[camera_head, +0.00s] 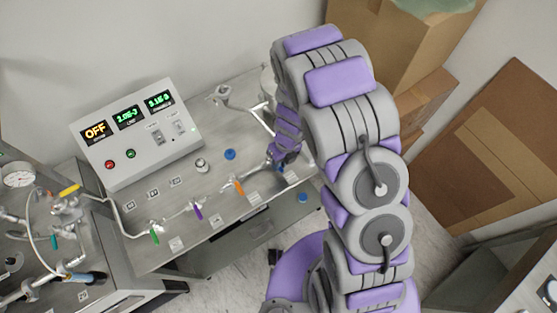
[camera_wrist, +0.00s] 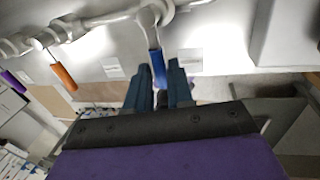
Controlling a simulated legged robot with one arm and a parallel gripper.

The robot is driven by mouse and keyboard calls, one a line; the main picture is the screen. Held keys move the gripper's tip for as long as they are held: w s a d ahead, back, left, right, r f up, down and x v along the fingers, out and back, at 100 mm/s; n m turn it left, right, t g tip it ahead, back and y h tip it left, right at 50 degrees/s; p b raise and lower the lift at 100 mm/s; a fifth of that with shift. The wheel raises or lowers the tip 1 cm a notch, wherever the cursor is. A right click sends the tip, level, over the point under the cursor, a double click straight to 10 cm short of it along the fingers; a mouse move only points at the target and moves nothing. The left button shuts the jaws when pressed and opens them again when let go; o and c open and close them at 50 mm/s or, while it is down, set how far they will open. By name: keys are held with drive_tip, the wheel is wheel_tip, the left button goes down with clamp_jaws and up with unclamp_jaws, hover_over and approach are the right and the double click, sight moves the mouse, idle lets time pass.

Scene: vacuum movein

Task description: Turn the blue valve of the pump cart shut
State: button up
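The blue valve handle (camera_wrist: 158,68) hangs from a metal pipe fitting in the wrist view, pointing toward me. My gripper (camera_wrist: 159,72) has its two dark fingers apart, one on each side of the handle's end. I cannot tell whether either finger touches it. In the head view my gripper (camera_head: 279,159) is at the right end of the valve row on the steel-topped pump cart (camera_head: 205,238). It and my arm largely hide the blue valve there.
Orange (camera_head: 239,187), purple (camera_head: 198,212) and green (camera_head: 154,237) valve handles line the cart's front to the left. A control box (camera_head: 142,137) with lit displays stands behind. Cardboard boxes (camera_head: 410,50) stand at the back right. Another cart with piping (camera_head: 60,245) is at the left.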

drive_tip(key=o, duration=0.3)
drive_tip(key=shift+w, duration=0.1)
drive_tip(key=shift+w+r, duration=0.15)
drive_tip(key=shift+r, duration=0.4)
drive_tip(key=d+r, duration=0.1)
drive_tip(key=r, duration=0.4)
drive_tip(key=w+d+r, duration=0.1)
drive_tip(key=r, duration=1)
drive_tip(key=shift+w+d+p, duration=0.3)
drive_tip(key=shift+d+p, duration=0.05)
drive_tip(key=shift+d, duration=0.05)
